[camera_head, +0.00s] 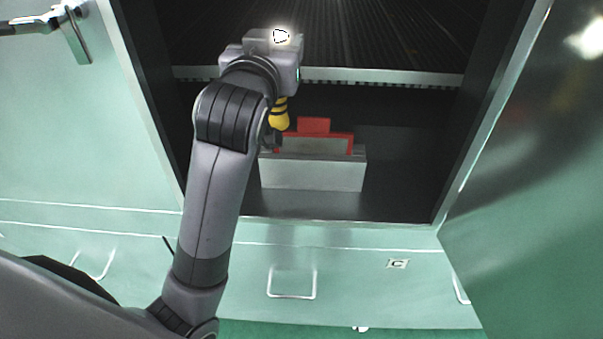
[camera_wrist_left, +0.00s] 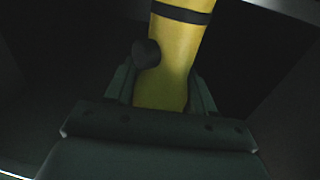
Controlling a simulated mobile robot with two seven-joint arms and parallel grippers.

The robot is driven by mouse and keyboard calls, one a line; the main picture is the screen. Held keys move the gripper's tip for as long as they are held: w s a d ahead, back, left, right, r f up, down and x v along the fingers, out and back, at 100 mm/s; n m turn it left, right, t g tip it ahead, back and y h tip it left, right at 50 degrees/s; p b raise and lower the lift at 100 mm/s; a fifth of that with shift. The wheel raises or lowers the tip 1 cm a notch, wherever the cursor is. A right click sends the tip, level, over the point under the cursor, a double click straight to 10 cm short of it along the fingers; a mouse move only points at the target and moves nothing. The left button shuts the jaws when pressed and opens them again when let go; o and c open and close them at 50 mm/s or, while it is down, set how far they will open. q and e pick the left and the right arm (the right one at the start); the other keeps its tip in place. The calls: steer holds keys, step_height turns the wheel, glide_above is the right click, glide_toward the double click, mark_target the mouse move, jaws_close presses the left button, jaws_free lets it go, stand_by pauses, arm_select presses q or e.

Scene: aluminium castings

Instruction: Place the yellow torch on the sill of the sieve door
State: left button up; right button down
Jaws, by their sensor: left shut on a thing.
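The yellow torch (camera_head: 279,115) shows in the head view just below my left wrist, inside the open doorway. In the left wrist view the torch (camera_wrist_left: 172,60) is a yellow cylinder with a dark band, between the two fingers. My left gripper (camera_wrist_left: 165,92) is shut on it. In the head view the gripper's fingers are mostly hidden by my wrist. The sieve door's sill (camera_head: 340,207) is the dark flat strip at the bottom of the opening. The torch is above and behind the sill's front edge. My right gripper is not in view.
A light grey box (camera_head: 312,176) with a red-edged piece (camera_head: 314,126) at its back stands on the sill, close to the torch. The open green door (camera_head: 530,180) is on the right. The sill is bare to the right of the box. A ribbed deck (camera_head: 370,40) lies deeper inside.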

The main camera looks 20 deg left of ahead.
mark_target(285, 135)
arm_select(q)
steer(key=shift+s+f+b, duration=0.1)
steer(key=shift+f+b, duration=1.3)
steer(key=shift+f, duration=8.05)
steer(key=shift+f, duration=0.2)
steer(key=o, duration=1.2)
steer(key=shift+r, duration=0.1)
